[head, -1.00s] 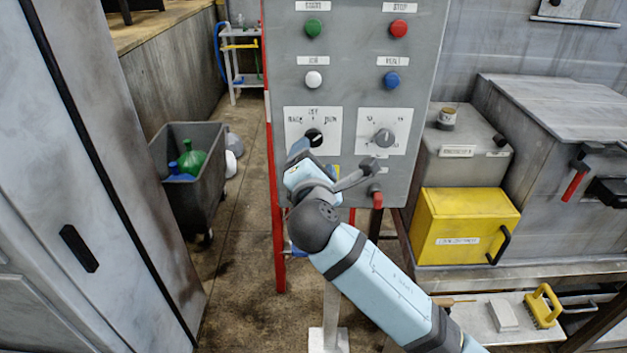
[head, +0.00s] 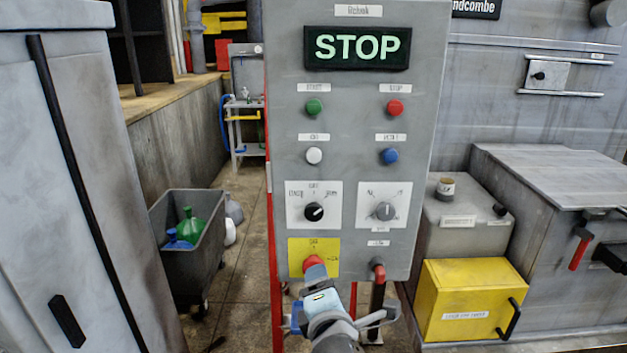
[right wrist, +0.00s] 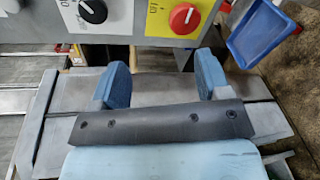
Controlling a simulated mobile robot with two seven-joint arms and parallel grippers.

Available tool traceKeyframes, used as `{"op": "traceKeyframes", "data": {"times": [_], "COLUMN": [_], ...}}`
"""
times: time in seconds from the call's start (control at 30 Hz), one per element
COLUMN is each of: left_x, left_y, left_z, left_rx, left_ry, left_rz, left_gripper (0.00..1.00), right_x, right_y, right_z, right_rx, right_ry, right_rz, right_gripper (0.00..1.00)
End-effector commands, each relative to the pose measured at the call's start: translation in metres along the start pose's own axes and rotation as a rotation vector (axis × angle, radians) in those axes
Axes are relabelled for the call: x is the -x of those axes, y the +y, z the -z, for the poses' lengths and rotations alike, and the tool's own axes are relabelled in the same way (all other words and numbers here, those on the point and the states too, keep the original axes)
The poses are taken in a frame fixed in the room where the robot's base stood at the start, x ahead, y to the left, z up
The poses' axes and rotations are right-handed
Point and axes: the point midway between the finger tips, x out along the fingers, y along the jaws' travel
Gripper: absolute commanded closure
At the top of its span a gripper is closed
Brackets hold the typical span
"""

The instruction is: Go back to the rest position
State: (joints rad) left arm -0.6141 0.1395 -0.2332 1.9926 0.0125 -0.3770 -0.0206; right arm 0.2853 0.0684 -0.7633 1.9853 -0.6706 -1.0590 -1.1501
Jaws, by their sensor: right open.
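My right gripper (right wrist: 162,80) is open, with nothing between its two blue fingers. In the head view its hand (head: 318,285) is in front of the lower edge of the grey control panel (head: 350,170), just below the red knob (head: 313,263) on its yellow plate. In the right wrist view the red knob (right wrist: 184,18) is beyond the fingers and apart from them. The black selector (head: 314,212) sits above it, also seen at the upper left of the wrist view (right wrist: 92,10). The lit display (head: 357,47) reads STOP. My left gripper is not in view.
A grey cabinet (head: 80,190) stands at left, with a dark wheeled bin (head: 200,265) beside the panel. A yellow box (head: 470,298) and grey machine housing (head: 560,240) stand at right. A blue tray (right wrist: 262,32) hangs near the panel in the wrist view.

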Motion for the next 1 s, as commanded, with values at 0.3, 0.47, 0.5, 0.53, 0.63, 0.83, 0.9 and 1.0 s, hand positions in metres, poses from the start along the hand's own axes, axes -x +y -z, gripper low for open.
{"op": "traceKeyframes", "data": {"times": [0.3, 0.47, 0.5, 0.53, 0.63, 0.83, 0.9, 1.0], "left_x": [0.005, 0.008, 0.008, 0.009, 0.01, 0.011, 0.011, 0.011], "left_y": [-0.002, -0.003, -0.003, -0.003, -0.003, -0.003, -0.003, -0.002], "left_z": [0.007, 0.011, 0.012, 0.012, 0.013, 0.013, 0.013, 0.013], "left_rx": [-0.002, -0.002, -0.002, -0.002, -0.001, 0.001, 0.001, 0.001], "left_ry": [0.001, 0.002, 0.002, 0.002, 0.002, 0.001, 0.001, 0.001], "left_rz": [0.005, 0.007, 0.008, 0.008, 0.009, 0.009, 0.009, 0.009], "left_gripper": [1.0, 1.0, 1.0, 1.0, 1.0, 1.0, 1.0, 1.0], "right_x": [0.057, 0.114, 0.129, 0.14, 0.17, 0.199, 0.201, 0.2], "right_y": [-0.199, -0.283, -0.3, -0.312, -0.342, -0.367, -0.368, -0.368], "right_z": [0.009, -0.002, -0.006, -0.009, -0.019, -0.03, -0.031, -0.031], "right_rx": [-0.868, -1.31, -1.407, -1.474, -1.658, -1.83, -1.842, -1.842], "right_ry": [0.139, 0.076, 0.051, 0.032, -0.03, -0.096, -0.1, -0.099], "right_rz": [0.317, 0.442, 0.465, 0.478, 0.507, 0.519, 0.518, 0.518], "right_gripper": [0.3, 0.3, 0.3, 0.3, 0.3, 0.3, 0.3, 0.3]}}
